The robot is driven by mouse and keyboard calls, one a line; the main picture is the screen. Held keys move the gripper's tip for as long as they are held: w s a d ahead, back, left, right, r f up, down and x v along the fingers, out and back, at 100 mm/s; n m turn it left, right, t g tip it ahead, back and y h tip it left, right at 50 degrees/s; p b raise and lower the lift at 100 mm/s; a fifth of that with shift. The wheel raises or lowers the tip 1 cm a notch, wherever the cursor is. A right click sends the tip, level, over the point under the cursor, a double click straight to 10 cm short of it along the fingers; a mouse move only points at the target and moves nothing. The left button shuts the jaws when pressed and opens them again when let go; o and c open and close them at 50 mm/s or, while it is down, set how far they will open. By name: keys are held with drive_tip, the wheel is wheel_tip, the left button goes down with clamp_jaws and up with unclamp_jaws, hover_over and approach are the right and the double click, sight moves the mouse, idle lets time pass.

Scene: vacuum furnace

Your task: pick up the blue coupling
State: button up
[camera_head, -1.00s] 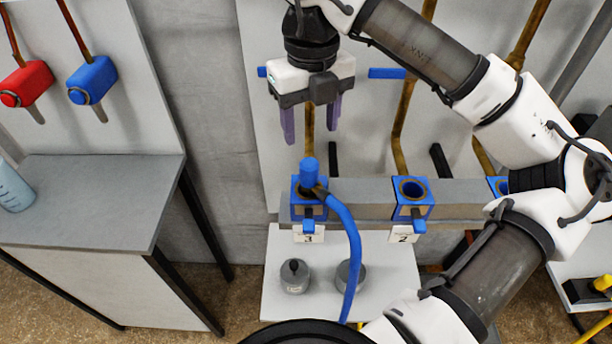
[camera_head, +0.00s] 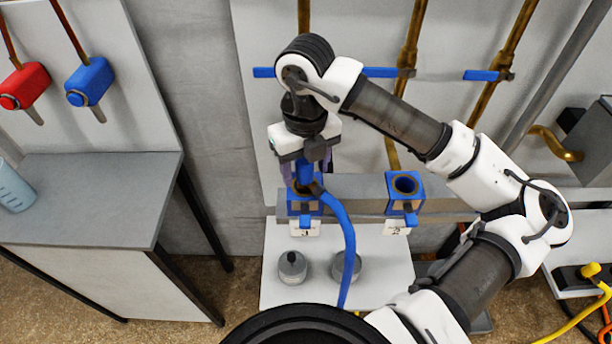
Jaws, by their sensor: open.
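The blue coupling (camera_head: 304,172) is the upright end of a blue hose (camera_head: 347,232), standing at the blue socket block (camera_head: 296,207) marked 3. The hose leaves it to the right and curves down toward the front. My gripper (camera_head: 308,178) points down over the coupling. Its purple fingers are open and stand on either side of the coupling. The gripper body hides the coupling's top, and I cannot tell whether the fingers touch it.
A second blue socket block (camera_head: 403,205) with an open hole, marked 2, sits to the right on the grey rail (camera_head: 455,208). Two grey cylindrical pieces stand on the white shelf (camera_head: 307,298) below. A grey table (camera_head: 95,200) is at the left.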

drive_tip(key=c, duration=1.2)
drive_tip(key=shift+c, duration=0.2)
drive_tip(key=shift+r, duration=0.15)
